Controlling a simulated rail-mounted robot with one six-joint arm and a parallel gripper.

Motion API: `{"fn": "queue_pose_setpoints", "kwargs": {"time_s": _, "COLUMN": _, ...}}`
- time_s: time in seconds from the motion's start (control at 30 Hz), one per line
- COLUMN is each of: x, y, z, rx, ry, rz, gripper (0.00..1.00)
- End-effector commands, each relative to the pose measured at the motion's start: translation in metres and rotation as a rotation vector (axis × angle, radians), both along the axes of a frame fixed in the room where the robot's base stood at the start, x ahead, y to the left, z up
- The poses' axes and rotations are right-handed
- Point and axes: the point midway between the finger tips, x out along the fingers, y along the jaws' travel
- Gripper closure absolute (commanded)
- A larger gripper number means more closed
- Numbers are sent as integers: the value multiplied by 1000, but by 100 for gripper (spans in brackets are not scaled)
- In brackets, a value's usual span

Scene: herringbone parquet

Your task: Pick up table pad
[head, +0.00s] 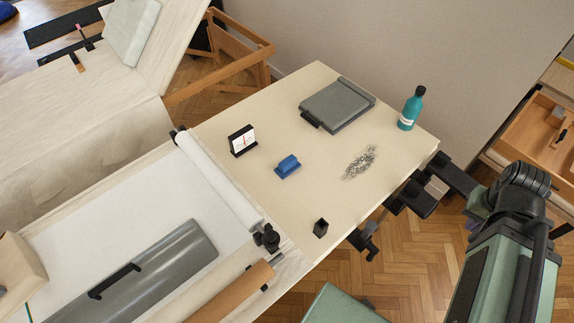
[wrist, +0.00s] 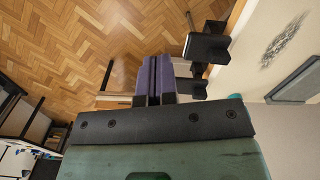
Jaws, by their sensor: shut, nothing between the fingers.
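A flat grey pad-like slab with a dark rim (head: 340,104), which I take to be the table pad, lies on the cream table (head: 225,125) toward its far right part. Part of a grey slab also shows at the right edge of the wrist view (wrist: 296,82). My gripper (wrist: 154,62) has its purple fingers together with nothing between them. It is off the table's edge, over the parquet floor, apart from the pad. I cannot make out the fingertips clearly in the head view.
A teal bottle (head: 411,108) stands right of the slab.

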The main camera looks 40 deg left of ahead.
Motion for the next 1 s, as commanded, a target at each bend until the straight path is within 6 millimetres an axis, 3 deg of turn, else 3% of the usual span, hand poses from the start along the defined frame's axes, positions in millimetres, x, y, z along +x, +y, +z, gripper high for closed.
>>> {"fn": "queue_pose_setpoints", "kwargs": {"time_s": 0.07, "x": 0, "y": 0, "z": 0, "rx": 0, "ry": 0, "rz": 0, "gripper": 97}}
{"fn": "queue_pose_setpoints", "kwargs": {"time_s": 0.6, "x": 0, "y": 0, "z": 0, "rx": 0, "ry": 0, "rz": 0, "gripper": 17}}
{"fn": "queue_pose_setpoints", "kwargs": {"time_s": 0.87, "x": 0, "y": 3, "z": -2, "rx": 0, "ry": 0, "rz": 9, "gripper": 17}}
{"fn": "queue_pose_setpoints", "kwargs": {"time_s": 0.97, "x": 0, "y": 32, "z": -16, "rx": 0, "ry": 0, "rz": 78, "gripper": 17}}
{"fn": "queue_pose_setpoints", "kwargs": {"time_s": 1.0, "x": 3, "y": 54, "z": -25, "rx": 0, "ry": 0, "rz": 132, "gripper": 17}}
